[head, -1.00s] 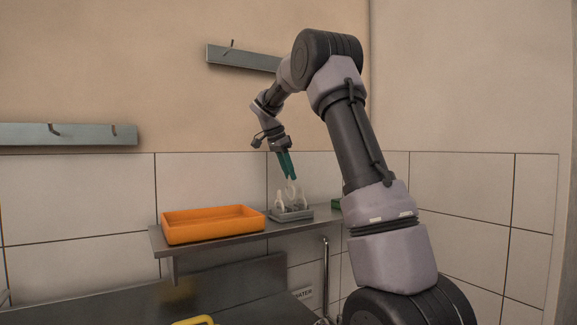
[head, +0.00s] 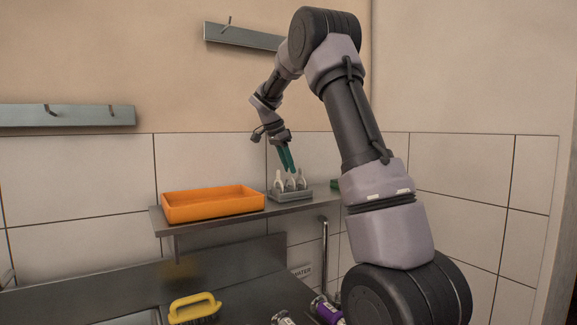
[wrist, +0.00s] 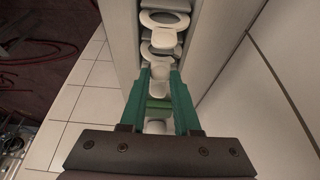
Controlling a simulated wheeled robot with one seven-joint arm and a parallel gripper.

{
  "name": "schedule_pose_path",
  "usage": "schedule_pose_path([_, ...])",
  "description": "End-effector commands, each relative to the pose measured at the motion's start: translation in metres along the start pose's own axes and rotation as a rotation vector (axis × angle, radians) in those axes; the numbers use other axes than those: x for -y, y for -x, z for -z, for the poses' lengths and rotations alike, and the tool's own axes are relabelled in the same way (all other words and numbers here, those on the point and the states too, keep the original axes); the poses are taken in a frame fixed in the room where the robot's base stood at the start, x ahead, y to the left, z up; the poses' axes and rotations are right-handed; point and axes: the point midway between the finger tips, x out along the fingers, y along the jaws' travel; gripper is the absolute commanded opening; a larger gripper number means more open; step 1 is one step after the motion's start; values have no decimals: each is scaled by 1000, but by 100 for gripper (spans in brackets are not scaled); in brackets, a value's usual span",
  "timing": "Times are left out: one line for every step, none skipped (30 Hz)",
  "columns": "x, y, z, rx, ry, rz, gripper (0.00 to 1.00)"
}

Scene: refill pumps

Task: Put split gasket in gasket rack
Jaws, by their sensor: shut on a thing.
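My gripper (head: 289,168) has green fingers pointing down, just over the small grey gasket rack (head: 292,195) on the shelf. It is shut on a white split gasket (head: 290,183), which is down among the other white gaskets at about their height. Whether it touches the bottom of its slot cannot be told. In the wrist view, the fingers of my gripper (wrist: 160,84) close on the pale tab of the held gasket (wrist: 159,73). Most of its ring and its split are hidden.
White gaskets stand on both sides of the held one, including a right one (head: 302,179) and a ring (wrist: 162,19) ahead. An orange tray (head: 213,205) sits left on the shelf (head: 215,225). A yellow-handled thing (head: 194,308) lies below. A hook rail (head: 245,36) is above.

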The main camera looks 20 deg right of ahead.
Motion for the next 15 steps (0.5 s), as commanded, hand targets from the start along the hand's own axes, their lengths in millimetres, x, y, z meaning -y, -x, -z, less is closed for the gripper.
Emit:
schedule_pose_path([0,0,0,0,0,0,0])
schedule_pose_path([0,0,0,0,0,0,0])
schedule_pose_path([0,0,0,0,0,0,0])
schedule_pose_path([0,0,0,0,0,0,0])
schedule_pose_path([0,-1,0,0,0,0,0])
schedule_pose_path([0,-1,0,0,0,0,0])
schedule_pose_path([0,-1,-1,0,0,0,0])
schedule_pose_path([0,-2,-1,0,0,0,0])
schedule_pose_path([0,-2,-1,0,0,0,0])
schedule_pose_path([0,-3,-1,0,0,0,0])
schedule_pose_path([0,-3,-1,0,0,0,0])
schedule_pose_path([0,-4,-2,0,0,0,0])
schedule_pose_path([0,-4,-2,0,0,0,0])
schedule_pose_path([0,-4,-2,0,0,1,34])
schedule_pose_path([0,-4,-2,0,0,0,49])
